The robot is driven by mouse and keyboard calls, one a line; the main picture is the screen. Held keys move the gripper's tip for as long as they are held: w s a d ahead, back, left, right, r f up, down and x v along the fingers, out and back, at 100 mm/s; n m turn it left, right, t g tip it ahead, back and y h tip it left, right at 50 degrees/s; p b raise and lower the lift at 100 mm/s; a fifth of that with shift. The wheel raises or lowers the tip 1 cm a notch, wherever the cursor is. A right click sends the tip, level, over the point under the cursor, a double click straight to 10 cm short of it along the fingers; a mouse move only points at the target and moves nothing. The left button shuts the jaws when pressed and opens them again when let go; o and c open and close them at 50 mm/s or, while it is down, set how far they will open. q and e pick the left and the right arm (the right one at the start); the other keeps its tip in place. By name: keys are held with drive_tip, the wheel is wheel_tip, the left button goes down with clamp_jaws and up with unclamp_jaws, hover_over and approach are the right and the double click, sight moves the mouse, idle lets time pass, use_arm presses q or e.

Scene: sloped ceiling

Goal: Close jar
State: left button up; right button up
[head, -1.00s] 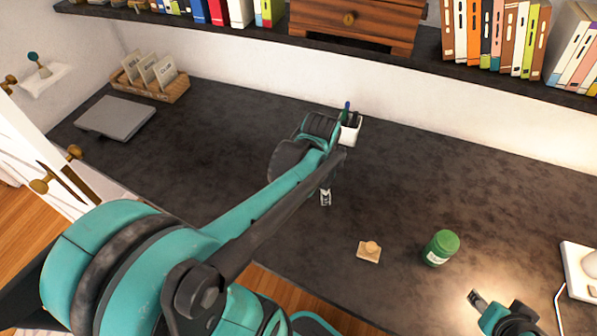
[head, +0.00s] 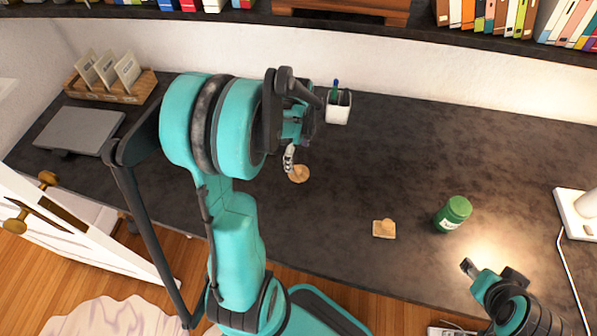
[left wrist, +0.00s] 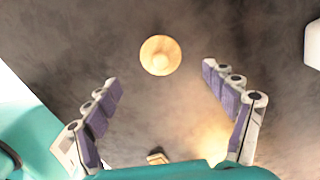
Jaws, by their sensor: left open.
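A round wooden lid-like disc with a knob (head: 299,173) lies on the desk near my left gripper (head: 289,158). In the left wrist view the disc (left wrist: 160,55) lies just beyond and between the open fingers (left wrist: 160,78), apart from them. A square wooden piece with a knob (head: 384,228) lies left of the jar. My right gripper (head: 468,268) is below the jar at the desk's front; its finger gap is unclear.
A white pen cup (head: 338,110) stands behind the left gripper. A grey closed laptop-like slab (head: 80,130) and a card tray (head: 112,90) are at the left. A white lamp base (head: 575,215) is at the right. The desk's middle is mostly clear.

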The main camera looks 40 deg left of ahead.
sight(298, 168)
use_arm(q)
drive_tip(key=shift+f+b, duration=0.3)
drive_tip(key=shift+f, duration=0.8)
wheel_tip(298, 168, down, 5)
drive_tip(key=b, duration=0.2)
drive_tip(key=shift+w+f+b, duration=0.1)
drive_tip(key=shift+f+b, duration=0.05)
drive_tip(key=shift+b, duration=0.25)
drive_tip(key=shift+d, duration=0.1)
drive_tip(key=c, duration=1.9)
clamp_jaws()
